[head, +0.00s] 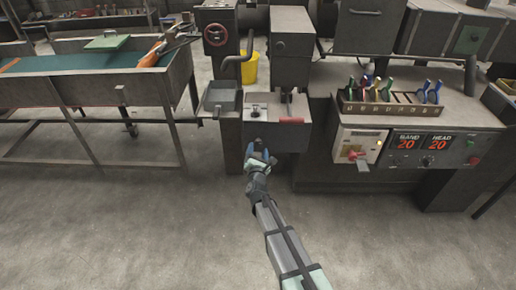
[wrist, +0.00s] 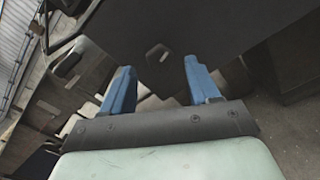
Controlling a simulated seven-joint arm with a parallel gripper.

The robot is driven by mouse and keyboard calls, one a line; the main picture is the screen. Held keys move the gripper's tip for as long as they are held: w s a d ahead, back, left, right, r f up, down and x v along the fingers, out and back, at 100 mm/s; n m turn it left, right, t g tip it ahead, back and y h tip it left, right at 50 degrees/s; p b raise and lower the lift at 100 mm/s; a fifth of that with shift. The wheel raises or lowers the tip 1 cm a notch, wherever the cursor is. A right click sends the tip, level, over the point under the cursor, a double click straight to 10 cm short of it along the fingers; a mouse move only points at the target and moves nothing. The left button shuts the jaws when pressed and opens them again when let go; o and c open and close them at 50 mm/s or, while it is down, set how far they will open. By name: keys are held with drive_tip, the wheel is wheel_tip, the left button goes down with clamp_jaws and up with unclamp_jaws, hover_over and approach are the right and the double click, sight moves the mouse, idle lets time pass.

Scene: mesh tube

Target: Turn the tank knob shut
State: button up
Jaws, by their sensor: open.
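My gripper (head: 260,157) is open, with its blue fingers spread, just in front of the dark tank (head: 290,137) at the centre of the head view. In the wrist view the open fingers (wrist: 160,80) point at the tank's dark face. A small dark angular knob (wrist: 158,55) on that face lies between the fingertips, slightly beyond them; nothing is gripped. In the head view a small knob (head: 256,141) shows on the tank's front, just above the fingers. Whether it stands open or shut is not clear.
A red handle (head: 291,120) sits on the tank's top edge, right of the knob. A small grey tray (head: 221,99) is at its left. A control panel (head: 430,150) and a rack of coloured tools (head: 392,103) stand at right. The floor in front is clear.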

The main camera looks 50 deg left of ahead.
drive_tip(key=v, duration=1.1)
drive_tip(key=shift+r, duration=0.1)
